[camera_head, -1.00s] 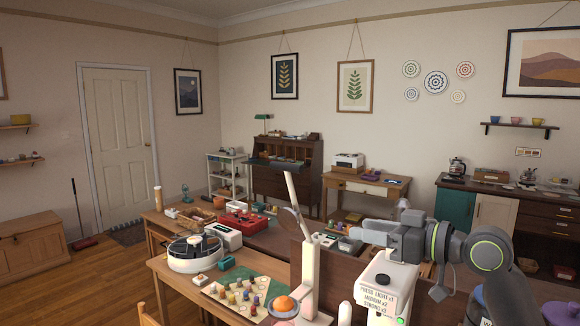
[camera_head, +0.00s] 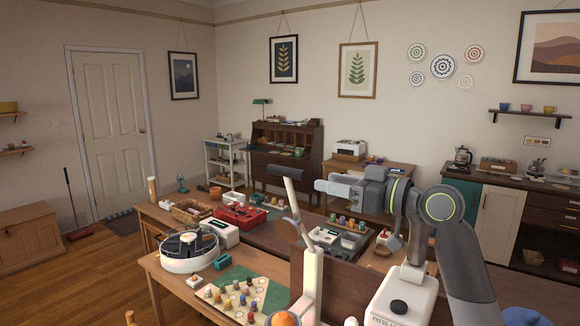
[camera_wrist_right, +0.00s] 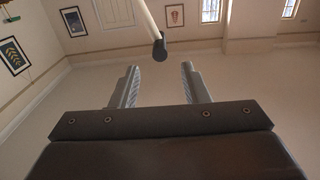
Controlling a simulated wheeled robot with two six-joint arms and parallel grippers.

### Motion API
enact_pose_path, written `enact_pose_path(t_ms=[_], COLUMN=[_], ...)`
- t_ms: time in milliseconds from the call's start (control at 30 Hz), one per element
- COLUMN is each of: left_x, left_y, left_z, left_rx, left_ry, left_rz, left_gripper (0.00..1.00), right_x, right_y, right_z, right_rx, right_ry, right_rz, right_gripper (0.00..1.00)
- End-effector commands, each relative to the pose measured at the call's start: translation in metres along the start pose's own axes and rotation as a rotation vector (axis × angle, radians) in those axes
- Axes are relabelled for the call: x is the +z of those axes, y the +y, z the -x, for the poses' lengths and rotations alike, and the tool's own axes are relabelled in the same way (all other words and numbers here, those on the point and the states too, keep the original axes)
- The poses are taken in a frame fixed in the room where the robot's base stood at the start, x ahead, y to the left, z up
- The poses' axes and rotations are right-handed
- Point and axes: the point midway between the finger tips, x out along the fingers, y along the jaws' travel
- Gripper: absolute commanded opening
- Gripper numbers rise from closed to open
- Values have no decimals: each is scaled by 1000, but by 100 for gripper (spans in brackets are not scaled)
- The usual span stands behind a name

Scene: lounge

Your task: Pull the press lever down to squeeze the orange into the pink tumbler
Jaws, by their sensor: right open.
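The press lever (camera_head: 291,190) is a slim cream bar with a dark tip, standing nearly upright above the pale press column (camera_head: 308,275). The orange (camera_head: 283,320) shows only partly at the bottom edge, left of the column. The pink tumbler is not visible. My right gripper (camera_head: 318,186) is in the air just right of the lever's top, pointing left, apart from it. In the right wrist view its two fingers (camera_wrist_right: 160,82) are spread and empty, and the dark lever tip (camera_wrist_right: 160,50) shows ahead between them. My left gripper is out of view.
A white dispenser (camera_head: 405,300) with a black button stands below my right arm. A green board (camera_head: 243,289) with several small coloured pieces and a round black-and-white device (camera_head: 188,248) lie to the left. A dark brown panel (camera_head: 340,290) stands behind the press.

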Motion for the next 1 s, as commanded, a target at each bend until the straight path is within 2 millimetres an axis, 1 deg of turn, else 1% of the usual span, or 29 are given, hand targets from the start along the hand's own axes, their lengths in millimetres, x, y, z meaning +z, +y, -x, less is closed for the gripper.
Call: enact_pose_path(t_ms=[33,200,300,400,500,700,967,1000], left_x=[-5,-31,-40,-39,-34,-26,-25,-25], left_y=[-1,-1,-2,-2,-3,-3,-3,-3], left_z=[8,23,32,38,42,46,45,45], left_rx=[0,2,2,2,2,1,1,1], left_ry=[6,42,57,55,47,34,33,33], left_rz=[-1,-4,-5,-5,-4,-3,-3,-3], left_gripper=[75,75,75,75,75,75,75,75], right_x=[-5,-6,-5,-4,-3,0,0,0], right_y=[-1,-2,-1,-1,-1,0,0,0], right_z=[-11,-47,-67,-84,-95,-107,-108,-108], right_rx=[-4,-4,-4,-2,-1,-1,0,0], right_ry=[1,1,-1,-2,0,-1,-1,0], right_rz=[-6,-5,-5,-3,-2,-1,1,1], right_gripper=[41,41,41,41,41,41,41,40])
